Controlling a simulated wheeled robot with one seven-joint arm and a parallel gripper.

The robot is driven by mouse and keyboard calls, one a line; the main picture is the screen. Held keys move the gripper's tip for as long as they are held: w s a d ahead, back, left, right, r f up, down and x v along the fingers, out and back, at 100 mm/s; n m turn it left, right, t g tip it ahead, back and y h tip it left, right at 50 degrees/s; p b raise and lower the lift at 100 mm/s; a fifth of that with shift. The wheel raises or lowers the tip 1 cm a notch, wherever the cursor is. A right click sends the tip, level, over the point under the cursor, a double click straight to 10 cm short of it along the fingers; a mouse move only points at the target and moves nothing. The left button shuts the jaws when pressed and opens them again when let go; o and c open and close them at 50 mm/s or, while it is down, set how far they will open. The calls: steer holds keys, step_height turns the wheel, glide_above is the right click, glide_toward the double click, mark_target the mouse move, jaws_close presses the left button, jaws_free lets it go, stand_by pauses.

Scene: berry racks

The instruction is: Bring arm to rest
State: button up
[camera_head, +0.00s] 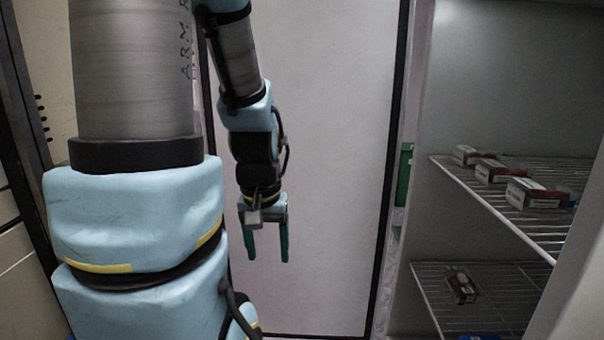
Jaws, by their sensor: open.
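My gripper (267,256) hangs at the end of my arm (247,105), left of the picture's middle. Its two green fingers point down and stand apart with nothing between them. A pale flat panel (330,150) shows behind it. The gripper appears clear of the panel and the shelves. My thick grey and light blue arm links (135,215) fill the left side and hide what is behind them.
At the right, an upper wire shelf (465,180) holds several small boxes (535,193). A lower wire shelf (425,290) holds a small box (461,287). A green object (403,175) shows between panel and shelves.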

step_height(320, 180, up, 20)
steer(key=p, duration=1.7)
steer(key=shift+f, duration=0.2)
